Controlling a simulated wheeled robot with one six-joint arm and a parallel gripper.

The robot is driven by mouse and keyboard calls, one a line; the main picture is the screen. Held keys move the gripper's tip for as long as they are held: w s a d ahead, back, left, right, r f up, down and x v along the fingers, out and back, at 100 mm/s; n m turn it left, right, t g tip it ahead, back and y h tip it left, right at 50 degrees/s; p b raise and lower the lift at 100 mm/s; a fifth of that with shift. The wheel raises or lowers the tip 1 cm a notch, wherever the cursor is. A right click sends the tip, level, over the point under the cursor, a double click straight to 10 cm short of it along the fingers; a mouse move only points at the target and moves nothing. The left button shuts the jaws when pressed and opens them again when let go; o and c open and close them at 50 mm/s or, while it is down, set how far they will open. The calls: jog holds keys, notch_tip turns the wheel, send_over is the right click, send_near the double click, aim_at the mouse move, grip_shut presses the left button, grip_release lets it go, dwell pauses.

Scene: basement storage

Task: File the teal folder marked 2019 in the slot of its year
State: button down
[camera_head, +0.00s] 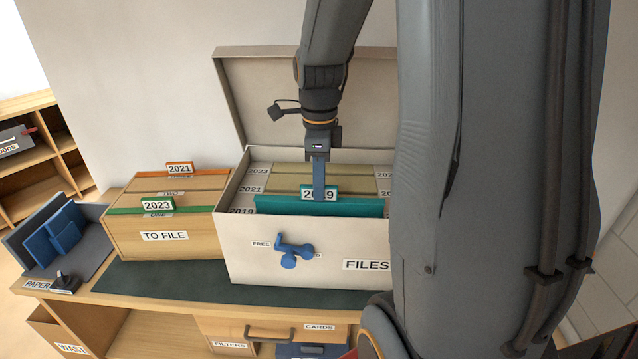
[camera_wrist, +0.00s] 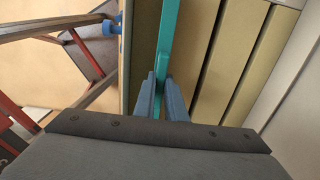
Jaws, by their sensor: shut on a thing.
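The teal folder (camera_head: 320,207) marked 2019 stands upright at the front of the open FILES box (camera_head: 295,234), its lower part hidden behind the box's front wall. My gripper (camera_head: 319,192) comes down from above and is shut on its top edge by the tab. In the wrist view the fingers (camera_wrist: 162,98) pinch the teal folder (camera_wrist: 165,45). I cannot tell how deep the folder sits.
A TO FILE box (camera_head: 165,236) with 2021 and 2023 folders stands left of the FILES box. A blue latch handle (camera_head: 293,251) sits on the FILES box's front. The raised lid (camera_head: 255,95) stands behind. A paper tray (camera_head: 92,246) is at far left.

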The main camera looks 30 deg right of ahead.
jog(key=shift+f+b, duration=0.95)
jog(key=shift+f, duration=1.15)
jog(key=c, duration=1.7)
grip_release()
jog(key=shift+c, duration=0.2)
jog(key=shift+r, duration=0.1)
jog(key=shift+r+b, duration=0.6)
jog(key=shift+r, duration=3.25)
